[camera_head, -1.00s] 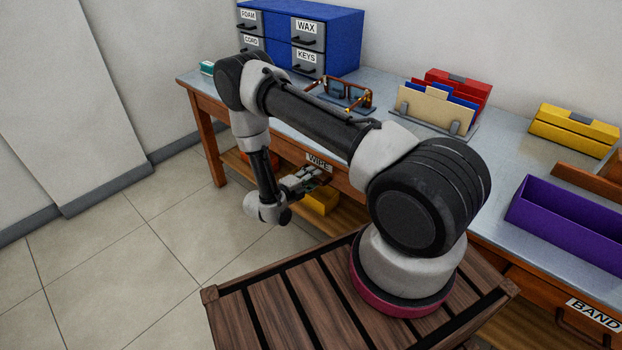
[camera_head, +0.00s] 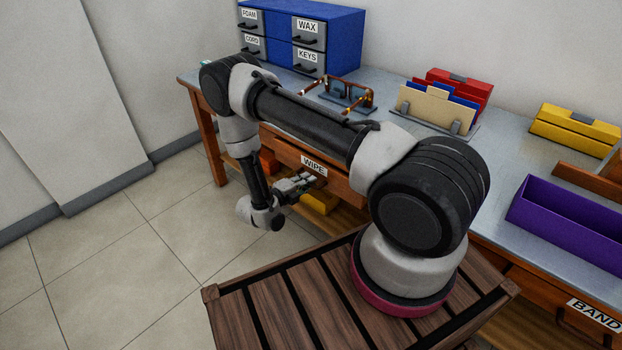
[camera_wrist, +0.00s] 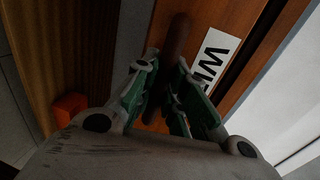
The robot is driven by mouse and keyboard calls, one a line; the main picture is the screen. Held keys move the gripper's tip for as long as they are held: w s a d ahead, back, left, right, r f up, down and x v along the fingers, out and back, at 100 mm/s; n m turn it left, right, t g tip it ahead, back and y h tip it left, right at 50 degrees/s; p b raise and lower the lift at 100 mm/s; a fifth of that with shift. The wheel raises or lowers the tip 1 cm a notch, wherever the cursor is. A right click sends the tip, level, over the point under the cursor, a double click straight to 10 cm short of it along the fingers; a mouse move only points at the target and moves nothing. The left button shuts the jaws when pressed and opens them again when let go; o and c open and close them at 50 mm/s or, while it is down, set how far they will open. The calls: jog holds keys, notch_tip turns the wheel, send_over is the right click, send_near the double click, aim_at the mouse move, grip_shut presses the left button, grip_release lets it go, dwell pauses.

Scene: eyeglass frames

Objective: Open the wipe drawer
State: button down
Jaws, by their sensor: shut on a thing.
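The wipe drawer is a wooden drawer under the bench, and its front (camera_head: 285,150) carries a white WIPE label (camera_head: 313,166). The front stands slightly out from the bench. Part of the label also shows in the wrist view (camera_wrist: 213,68). The drawer's dark bar handle (camera_wrist: 178,38) runs between the fingers of my gripper (camera_wrist: 165,100). My gripper is shut on this handle. In the head view my gripper (camera_head: 305,180) is at the drawer front, just below the label. The drawer's inside is hidden.
An orange object (camera_head: 268,162) and a yellow box (camera_head: 318,203) sit on the lower shelf below. On the benchtop are a blue cabinet (camera_head: 345,40), eyeglass frames (camera_head: 368,98), a file holder (camera_head: 435,108) and a purple bin (camera_head: 570,215). Floor (camera_head: 150,250) left of the arm is clear.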

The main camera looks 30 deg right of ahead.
jog(key=f+v, duration=0.2)
jog(key=v, duration=0.9)
jog(key=f+v, duration=0.2)
jog(key=v, duration=0.9)
jog(key=shift+s+a, duration=0.25)
jog(key=shift+a, duration=0.4)
jog(key=shift+f, duration=0.1)
jog(key=c, duration=1.5)
grip_release()
jog(key=shift+o, duration=0.2)
jog(key=v, duration=1.2)
